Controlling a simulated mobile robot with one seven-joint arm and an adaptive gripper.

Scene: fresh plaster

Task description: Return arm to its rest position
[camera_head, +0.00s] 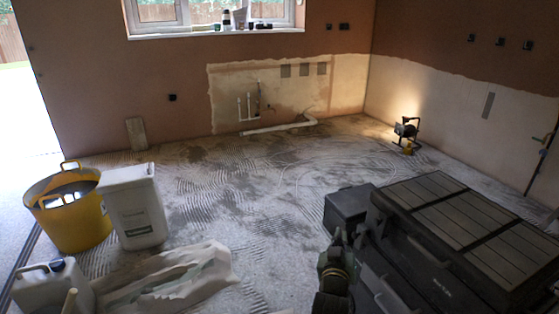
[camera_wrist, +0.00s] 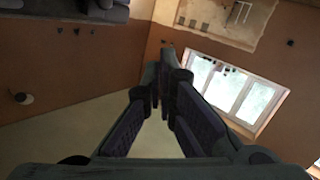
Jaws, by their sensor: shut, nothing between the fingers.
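My gripper (camera_wrist: 163,80) fills the middle of the wrist view, its two dark fingers converging and closed at the tips with nothing between them. In the head view, part of my arm, with what looks like my gripper (camera_head: 342,240), rises from the bottom edge, right of centre, in front of the dark tool boxes. It is small and dark there, so its finger detail is hard to make out. The wrist view is turned over: the window (camera_wrist: 235,88) and reddish plaster wall show beyond the fingers.
Dark tool boxes (camera_head: 440,240) stand close on the right. A yellow bucket (camera_head: 70,215), a white tub (camera_head: 133,208), a white canister (camera_head: 52,288) and a crumpled sack (camera_head: 175,280) stand at left. A work lamp (camera_head: 407,132) stands far right. The middle floor (camera_head: 260,180) is clear.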

